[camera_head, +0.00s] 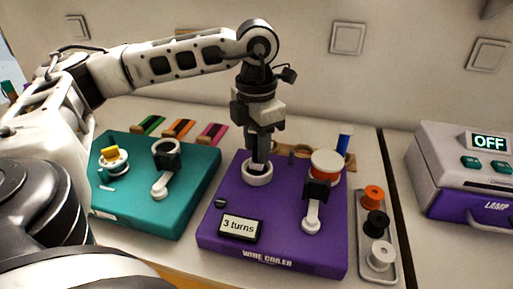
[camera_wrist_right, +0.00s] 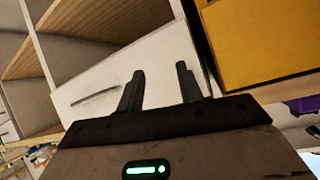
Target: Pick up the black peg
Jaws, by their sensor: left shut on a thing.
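My left gripper (camera_head: 261,150) points straight down over the back left of the purple wire coiler board (camera_head: 285,235). It is shut on the black peg (camera_head: 258,166), a dark upright piece whose lower end is at the white ring (camera_head: 257,180) on that board. The fingers hide most of the peg, and I cannot tell how deep it sits in the ring. My right gripper (camera_wrist_right: 160,85) shows in the right wrist view, with its two fingers apart and nothing between them.
A wooden rack (camera_head: 303,153) with a blue peg (camera_head: 344,142) stands behind the purple board. A teal board (camera_head: 135,208) is at left. A tray (camera_head: 391,262) of spools and a lamp box (camera_head: 465,175) are at right. A crank (camera_head: 312,214) stands on the purple board.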

